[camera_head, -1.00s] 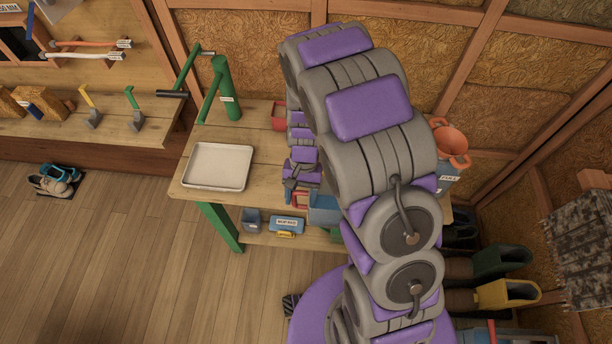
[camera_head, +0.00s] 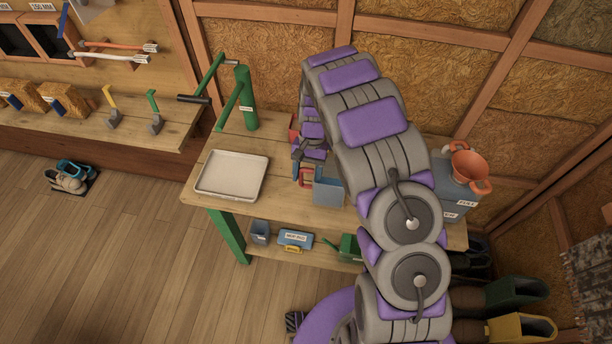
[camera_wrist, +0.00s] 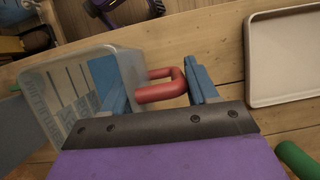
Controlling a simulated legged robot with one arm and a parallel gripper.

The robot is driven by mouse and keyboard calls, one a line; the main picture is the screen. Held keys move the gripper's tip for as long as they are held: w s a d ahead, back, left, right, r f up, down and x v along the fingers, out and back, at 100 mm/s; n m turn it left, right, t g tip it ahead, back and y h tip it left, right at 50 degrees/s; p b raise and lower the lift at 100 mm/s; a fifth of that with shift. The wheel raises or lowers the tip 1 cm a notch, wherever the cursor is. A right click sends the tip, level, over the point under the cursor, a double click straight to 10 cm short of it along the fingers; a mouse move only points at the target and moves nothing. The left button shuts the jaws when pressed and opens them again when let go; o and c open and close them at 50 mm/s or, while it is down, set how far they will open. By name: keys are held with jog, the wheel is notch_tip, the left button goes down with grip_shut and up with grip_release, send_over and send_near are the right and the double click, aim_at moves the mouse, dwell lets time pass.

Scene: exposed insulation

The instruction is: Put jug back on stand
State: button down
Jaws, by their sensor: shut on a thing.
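The jug is a translucent pale blue vessel with markings on its side and a red handle. In the wrist view its body (camera_wrist: 72,95) fills the left, and its red handle lies between the blue fingers of my gripper (camera_wrist: 158,84). My gripper is shut on this handle. In the head view the jug (camera_head: 329,192) shows over the wooden bench, below my gripper (camera_head: 301,160), partly hidden by my arm. I cannot tell whether its base touches the bench. I cannot pick out the stand with certainty.
A white tray (camera_head: 231,175) lies on the bench (camera_head: 267,205), left of the jug. A green post with a lever (camera_head: 245,98) stands behind the tray. A blue-grey container (camera_head: 455,192) with an orange funnel (camera_head: 469,166) is at right. The lower shelf holds small boxes.

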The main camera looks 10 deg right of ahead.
aim_at(322, 182)
jog(key=f, duration=0.1)
jog(key=w+f, duration=0.1)
jog(key=w+f+b, duration=0.1)
jog(key=shift+d+f, duration=0.15)
jog(key=shift+f, duration=0.25)
jog(key=shift+r, duration=0.1)
jog(key=shift+d, duration=0.1)
jog(key=shift+c, duration=1.5)
grip_release()
